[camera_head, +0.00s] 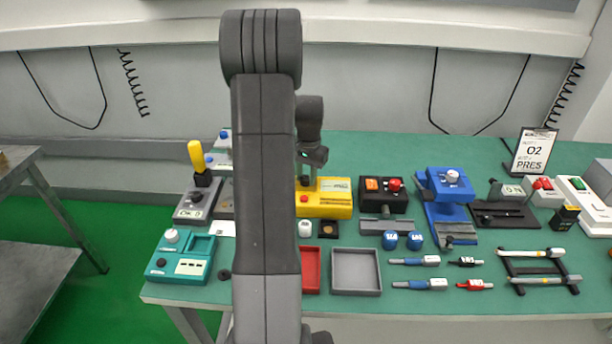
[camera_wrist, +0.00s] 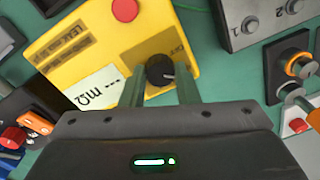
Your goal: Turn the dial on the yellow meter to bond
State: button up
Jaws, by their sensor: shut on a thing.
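The yellow meter (camera_head: 330,198) stands on the green bench in the head view, partly hidden behind my arm. In the wrist view the yellow meter (camera_wrist: 85,42) shows a red button, a pale screen reading MΩ and a black dial (camera_wrist: 160,70). The dial has a white pointer line toward the lower right. My gripper (camera_wrist: 162,90) has its two green fingers on either side of the dial and is shut on it. In the head view my gripper (camera_head: 313,160) is above the meter's back left part. The small lettering by the dial is too small to read surely.
A black box with a red knob (camera_head: 384,194) stands close right of the meter. A red tray (camera_head: 310,270) and a grey tray (camera_head: 356,271) lie in front. A grey panel with two numbered sockets (camera_wrist: 262,20) is beside the meter in the wrist view.

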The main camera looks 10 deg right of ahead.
aim_at(308, 179)
jog(key=shift+m, duration=0.4)
jog(key=shift+r, duration=0.1)
jog(key=o, duration=1)
jog(key=r, duration=0.7)
jog(key=r+b, duration=0.1)
jog(key=r, duration=0.5)
jog(key=shift+s+d+r, duration=0.2)
jog(key=shift+r, duration=0.15)
jog(key=f, duration=0.7)
jog(key=f+p, duration=0.1)
jog(key=f, duration=0.6)
jog(key=shift+w+a, duration=0.2)
jog(key=shift+r, duration=0.1)
